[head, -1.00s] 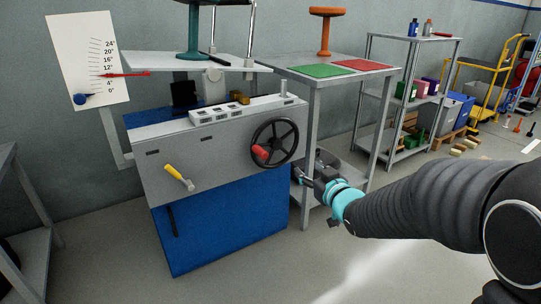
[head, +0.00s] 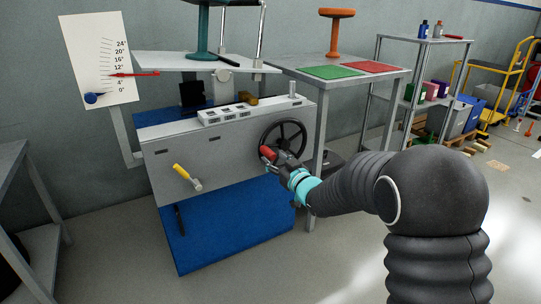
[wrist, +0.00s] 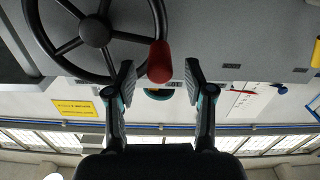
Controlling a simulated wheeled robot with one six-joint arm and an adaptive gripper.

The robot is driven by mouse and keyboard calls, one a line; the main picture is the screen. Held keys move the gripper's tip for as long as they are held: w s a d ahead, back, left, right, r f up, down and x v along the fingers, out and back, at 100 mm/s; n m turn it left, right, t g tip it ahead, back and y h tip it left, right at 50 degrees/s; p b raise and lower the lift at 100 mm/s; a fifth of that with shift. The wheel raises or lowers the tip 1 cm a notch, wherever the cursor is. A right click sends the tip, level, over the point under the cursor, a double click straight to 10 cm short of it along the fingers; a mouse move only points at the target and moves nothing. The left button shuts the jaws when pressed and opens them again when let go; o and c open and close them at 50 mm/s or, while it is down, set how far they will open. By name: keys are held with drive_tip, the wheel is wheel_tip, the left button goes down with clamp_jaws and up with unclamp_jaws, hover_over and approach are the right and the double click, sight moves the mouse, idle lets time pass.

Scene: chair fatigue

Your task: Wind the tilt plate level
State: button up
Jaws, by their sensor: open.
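The black handwheel (head: 297,127) is on the front of the grey machine. Its red knob (head: 267,152) is at the wheel's lower left. My gripper (head: 279,158) is at the knob. In the wrist view my open gripper (wrist: 160,78) has a finger on either side of the red knob (wrist: 160,62), with gaps visible; whether the knob is deep between them I cannot tell. The tilt plate (head: 165,62) above the machine looks slightly tilted. The red pointer (head: 140,74) stands near 8° on the white scale board (head: 92,60). A blue marker (head: 92,98) is near 0°.
A yellow-handled lever (head: 182,172) sticks out of the machine front, left of the wheel. A table with green (head: 327,72) and red (head: 375,66) mats stands right of the machine. A grey shelf (head: 20,165) is at the left edge.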

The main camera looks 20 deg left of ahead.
drive_tip(key=shift+x, duration=1.65)
clamp_jaws()
